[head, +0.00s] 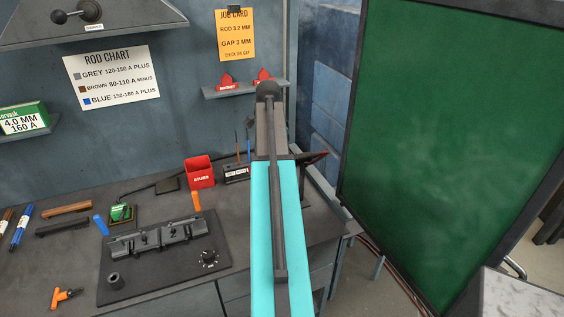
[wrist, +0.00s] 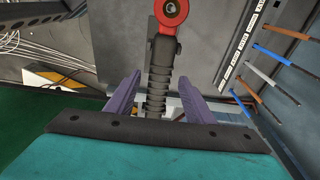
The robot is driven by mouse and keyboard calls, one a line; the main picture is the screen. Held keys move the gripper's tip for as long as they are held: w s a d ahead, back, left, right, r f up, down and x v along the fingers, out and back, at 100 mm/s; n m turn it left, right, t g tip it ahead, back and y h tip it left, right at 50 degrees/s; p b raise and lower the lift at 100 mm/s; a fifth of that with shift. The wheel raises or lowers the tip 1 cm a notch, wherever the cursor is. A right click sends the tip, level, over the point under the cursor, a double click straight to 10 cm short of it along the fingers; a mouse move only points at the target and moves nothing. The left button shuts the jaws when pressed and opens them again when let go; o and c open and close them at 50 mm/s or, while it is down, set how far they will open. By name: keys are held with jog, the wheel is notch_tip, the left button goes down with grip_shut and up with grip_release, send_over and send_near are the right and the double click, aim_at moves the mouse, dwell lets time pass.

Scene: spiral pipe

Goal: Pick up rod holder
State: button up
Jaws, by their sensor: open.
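In the wrist view, a black ribbed piece (wrist: 159,73) with a red ring end (wrist: 170,10) stands between the two purple fingers of my gripper (wrist: 157,97). It may be the rod holder, but I cannot be sure. The fingers are open, one on each side of it, with gaps visible; its lower end is hidden by my wrist. In the head view my arm hides my gripper, and I cannot make out the rod holder there.
The workbench (head: 60,260) carries a black clamp plate (head: 165,275), a red cup (head: 200,172), a green block (head: 120,212) and an orange tool (head: 65,296). A green screen (head: 450,130) stands right. Coloured rods (wrist: 275,88) lie right in the wrist view.

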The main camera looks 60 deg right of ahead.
jog(key=shift+f, duration=0.3)
dwell(0.4)
jog(key=shift+d, duration=0.1)
jog(key=c, duration=1.1)
jog(key=shift+r, duration=0.15)
jog(key=shift+r+b, duration=0.95)
jog(key=shift+r, duration=0.45)
jog(key=shift+s+r, duration=0.1)
jog(key=shift+r, duration=0.1)
jog(key=shift+s+a+r+b, duration=0.25)
jog(key=shift+s+a+b, duration=0.85)
jog(key=shift+s, duration=1.2)
jog(key=shift+s+a+r+b, duration=0.3)
jog(key=shift+s+a+b, duration=0.3)
jog(key=shift+s+a, duration=1.3)
jog(key=shift+s+a+r+b, duration=0.25)
jog(key=shift+s+a+b, duration=0.6)
jog(key=shift+s, duration=1.9)
